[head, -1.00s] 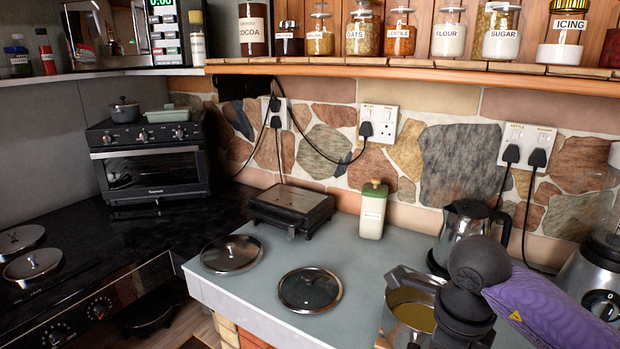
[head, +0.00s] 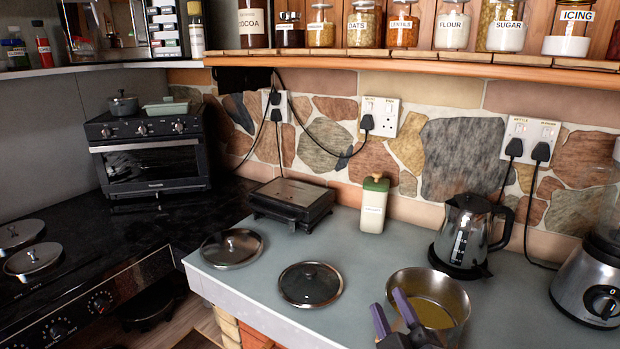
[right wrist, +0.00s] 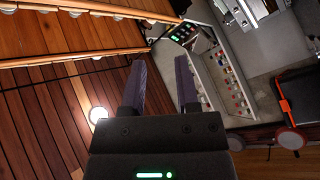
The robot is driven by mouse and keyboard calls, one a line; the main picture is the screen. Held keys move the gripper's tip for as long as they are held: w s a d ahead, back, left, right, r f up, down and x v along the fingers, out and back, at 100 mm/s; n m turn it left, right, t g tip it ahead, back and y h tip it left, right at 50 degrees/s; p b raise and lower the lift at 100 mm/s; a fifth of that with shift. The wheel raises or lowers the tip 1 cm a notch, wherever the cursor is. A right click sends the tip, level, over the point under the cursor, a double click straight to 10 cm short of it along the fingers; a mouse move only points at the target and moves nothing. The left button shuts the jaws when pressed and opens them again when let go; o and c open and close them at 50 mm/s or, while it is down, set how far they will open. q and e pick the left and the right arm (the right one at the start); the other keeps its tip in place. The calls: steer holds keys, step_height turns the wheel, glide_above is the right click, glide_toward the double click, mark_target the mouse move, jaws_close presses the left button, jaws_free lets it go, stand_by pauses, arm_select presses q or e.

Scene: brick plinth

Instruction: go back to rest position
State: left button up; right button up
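My right gripper (head: 388,300) shows at the bottom of the head view, with its purple fingers in front of the left side of a steel pot (head: 463,300) of yellow liquid. In the right wrist view the fingers of my right gripper (right wrist: 160,62) stand apart with nothing between them. It is open and empty. Whether it touches the pot I cannot tell. My left gripper is not in view.
On the grey counter (head: 350,250) are two lids (head: 231,248) (head: 310,285), a flat grill (head: 292,199), a green-capped bottle (head: 373,205), a kettle (head: 468,235) and a blender (head: 590,285). A jar shelf (head: 430,66) overhangs the back.

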steer(key=s+d+f+m+g+h, duration=0.2)
steer(key=s+f+m+g, duration=0.1)
steer(key=f, duration=0.3)
steer(key=s+d+f+m+g+h, duration=0.2)
steer(key=d+f+m+g+h, duration=0.1)
steer(key=f+m+g, duration=0.15)
steer(key=s+f+m+g+y, duration=0.2)
steer(key=s+f+g, duration=0.75)
steer(key=s, duration=0.55)
step_height(320, 180, down, 22)
steer(key=s+b, duration=0.2)
steer(key=b, duration=0.2)
arm_select(q)
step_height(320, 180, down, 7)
steer(key=b, duration=0.3)
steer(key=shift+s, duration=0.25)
arm_select(e)
steer(key=s+d+f+g, duration=0.2)
steer(key=s+f, duration=1)
steer(key=f, duration=0.2)
steer(key=shift+s+d+h, duration=0.15)
steer(key=shift+s+h, duration=0.15)
steer(key=shift+s, duration=0.1)
steer(key=shift+n, duration=0.25)
